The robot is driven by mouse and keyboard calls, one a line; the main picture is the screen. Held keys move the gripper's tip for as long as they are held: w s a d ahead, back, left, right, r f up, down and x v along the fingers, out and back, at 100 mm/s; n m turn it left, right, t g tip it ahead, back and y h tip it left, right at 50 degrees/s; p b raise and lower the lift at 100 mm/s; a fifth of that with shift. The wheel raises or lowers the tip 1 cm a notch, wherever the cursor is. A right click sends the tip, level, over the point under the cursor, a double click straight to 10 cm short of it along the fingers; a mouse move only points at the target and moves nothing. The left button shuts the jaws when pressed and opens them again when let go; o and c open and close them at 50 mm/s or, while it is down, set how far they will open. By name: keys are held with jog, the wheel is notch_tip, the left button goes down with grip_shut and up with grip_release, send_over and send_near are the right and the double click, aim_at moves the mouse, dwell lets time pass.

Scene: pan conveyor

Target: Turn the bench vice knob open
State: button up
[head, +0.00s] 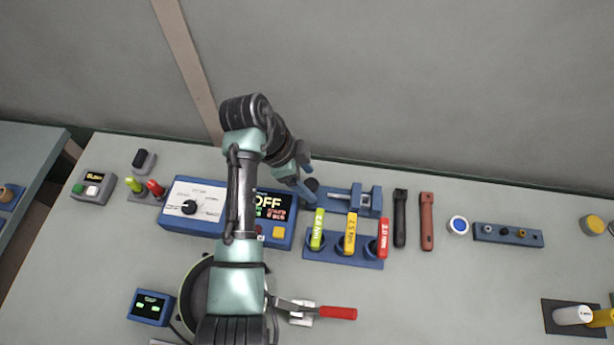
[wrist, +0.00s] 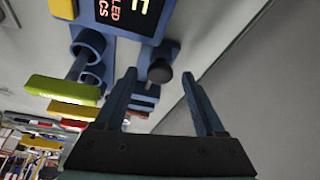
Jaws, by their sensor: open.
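The bench vice (head: 368,200) is blue with a grey screw and stands on the bench right of the control box. Its dark round knob (head: 311,185) is at the vice's left end, by my gripper (head: 307,174). In the wrist view the knob (wrist: 160,72) shows between the two fingertips of my gripper (wrist: 159,77), with space on both sides. The gripper is open and empty. I cannot tell whether the knob is fully within the fingers' depth. Part of the vice is hidden behind the knob and fingers in the wrist view.
The blue control box (head: 174,213) with an OFF display stands left of the vice. A rack (head: 318,252) with green, yellow and red-handled tools stands just in front. Black (head: 400,218) and brown (head: 427,222) handled items lie to the right. The wall is close behind.

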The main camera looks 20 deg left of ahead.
jog(key=shift+f, duration=0.1)
grip_shut()
dwell(0.3)
jog(key=shift+n+p, duration=0.3)
jog(key=shift+p, duration=0.05)
